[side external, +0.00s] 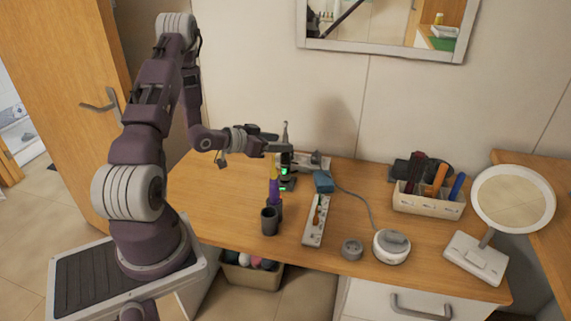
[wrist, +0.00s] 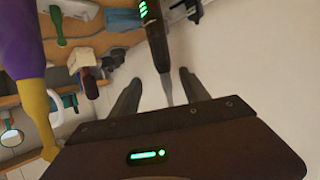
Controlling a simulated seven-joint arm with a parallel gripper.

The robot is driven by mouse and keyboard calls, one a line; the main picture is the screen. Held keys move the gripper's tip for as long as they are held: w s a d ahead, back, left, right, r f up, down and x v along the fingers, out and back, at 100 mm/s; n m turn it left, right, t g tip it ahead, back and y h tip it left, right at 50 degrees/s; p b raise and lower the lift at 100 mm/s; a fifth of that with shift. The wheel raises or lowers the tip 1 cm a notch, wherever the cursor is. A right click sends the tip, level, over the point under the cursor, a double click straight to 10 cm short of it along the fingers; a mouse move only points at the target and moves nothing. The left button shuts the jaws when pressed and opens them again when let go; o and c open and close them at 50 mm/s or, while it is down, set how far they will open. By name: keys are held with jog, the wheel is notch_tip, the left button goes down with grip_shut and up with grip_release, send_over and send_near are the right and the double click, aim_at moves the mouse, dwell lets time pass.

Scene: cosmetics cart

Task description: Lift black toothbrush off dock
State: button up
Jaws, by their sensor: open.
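The black toothbrush (side external: 286,163) stands upright with green lights on its handle, near the back left of the wooden counter. In the wrist view the black toothbrush (wrist: 154,40) shows its dark handle and thin grey neck. My gripper (side external: 279,142) is open at the height of its neck. In the wrist view the neck lies between the two fingers of my gripper (wrist: 159,78), with gaps on both sides. The dock under the toothbrush is partly hidden. A purple and yellow toothbrush (side external: 274,187) stands just in front; it also shows in the wrist view (wrist: 24,50).
A bin of brushes (side external: 428,204), a round white device (side external: 391,246) and a mirror (side external: 513,198) stand farther right.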

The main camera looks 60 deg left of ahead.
aim_at(284, 163)
notch_tip(284, 163, down, 8)
jog(key=shift+r, duration=0.2)
jog(key=x, duration=0.7)
jog(key=shift+s+a+f, duration=0.1)
jog(key=shift+a+f, duration=0.25)
jog(key=shift+f, duration=0.1)
grip_shut()
